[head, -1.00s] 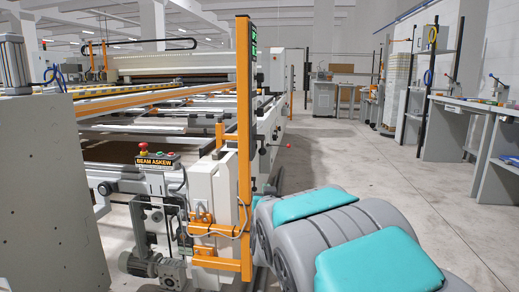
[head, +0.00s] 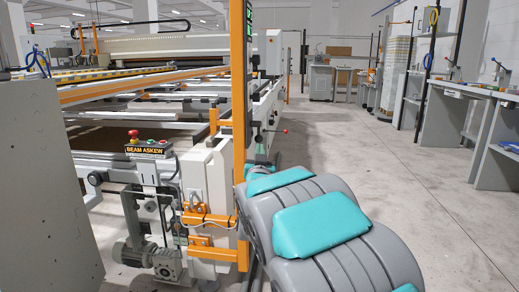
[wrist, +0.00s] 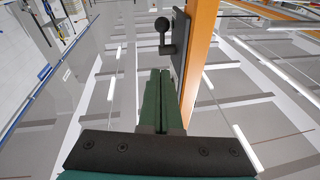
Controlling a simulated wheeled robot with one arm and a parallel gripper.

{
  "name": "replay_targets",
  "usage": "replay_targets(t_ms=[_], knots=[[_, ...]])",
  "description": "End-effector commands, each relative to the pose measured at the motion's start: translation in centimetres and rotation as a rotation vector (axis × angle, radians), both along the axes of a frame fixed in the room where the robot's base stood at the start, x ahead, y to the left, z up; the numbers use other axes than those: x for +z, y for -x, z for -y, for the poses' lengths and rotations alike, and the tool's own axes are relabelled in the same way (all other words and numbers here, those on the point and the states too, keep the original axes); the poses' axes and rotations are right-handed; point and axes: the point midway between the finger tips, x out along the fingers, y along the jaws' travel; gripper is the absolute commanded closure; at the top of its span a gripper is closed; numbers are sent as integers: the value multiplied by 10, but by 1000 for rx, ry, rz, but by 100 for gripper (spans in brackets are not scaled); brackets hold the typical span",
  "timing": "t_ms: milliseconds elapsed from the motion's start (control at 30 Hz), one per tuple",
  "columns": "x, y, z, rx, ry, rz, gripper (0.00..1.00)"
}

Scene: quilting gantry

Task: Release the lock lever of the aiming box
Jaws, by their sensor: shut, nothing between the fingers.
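In the wrist view my gripper (wrist: 160,72) has its two dark green fingers together, with nothing between them. Just beyond the fingertips is a black lever with a ball knob (wrist: 162,24). It sits beside a thin dark box or plate (wrist: 180,42), which I take to be the aiming box, on an orange post (wrist: 199,50). A gap seems to show between fingertips and lever; contact cannot be told. In the head view the orange post (head: 239,100) stands upright and carries a dark display box (head: 249,22) with green marks near the top. My gripper is outside the head view.
The quilting machine frame (head: 160,95) fills the left, with a "BEAM ASKEW" panel (head: 147,150) and a red-knobbed lever (head: 284,131). A grey cabinet (head: 45,180) stands at the near left. Workbenches (head: 470,92) line the right. The floor aisle (head: 345,150) is clear.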

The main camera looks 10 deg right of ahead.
Motion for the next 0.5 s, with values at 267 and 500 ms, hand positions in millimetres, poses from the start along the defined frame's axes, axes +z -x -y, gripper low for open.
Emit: replay_targets(t_ms=[267, 500], knots=[[10, -45, 9, -1, -1, 0, 100], [17, -81, 16, -1, 0, -1, 100]])
